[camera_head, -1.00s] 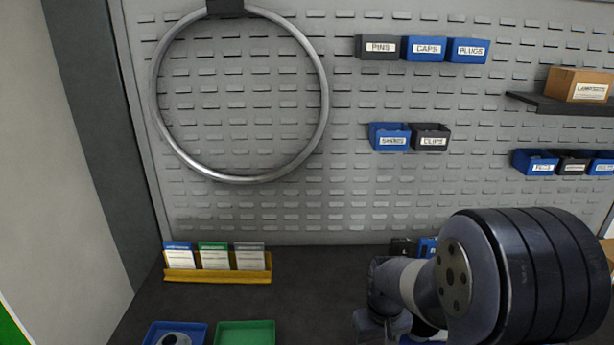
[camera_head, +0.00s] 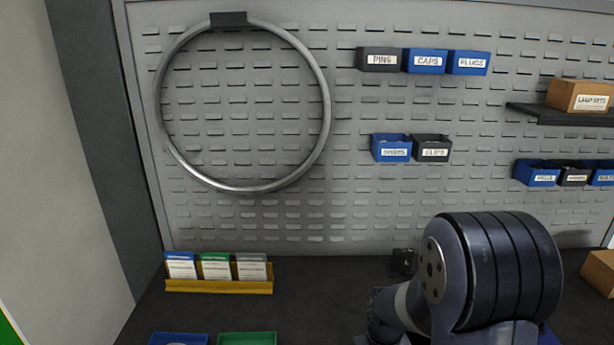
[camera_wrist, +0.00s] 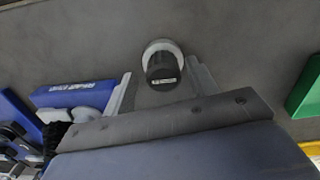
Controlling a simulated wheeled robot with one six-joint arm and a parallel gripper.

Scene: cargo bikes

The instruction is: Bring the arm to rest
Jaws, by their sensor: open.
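My arm (camera_head: 495,265) shows at the lower right of the head view, bent in front of the dark bench; its gripper end cannot be made out there. In the wrist view my gripper (camera_wrist: 160,82) points over a dark grey surface, its two grey fingers spread apart. A small black and white round object (camera_wrist: 163,66) shows between and beyond the fingers. I cannot tell how far it is from them. Nothing is seen held.
A metal ring (camera_head: 326,100) hangs on the pegboard. A yellow card holder (camera_head: 218,287) and a green tray (camera_head: 248,339) sit on the bench at left. A cardboard box (camera_head: 600,272) stands at right. Blue items (camera_wrist: 75,95) and a green edge (camera_wrist: 304,92) flank the gripper.

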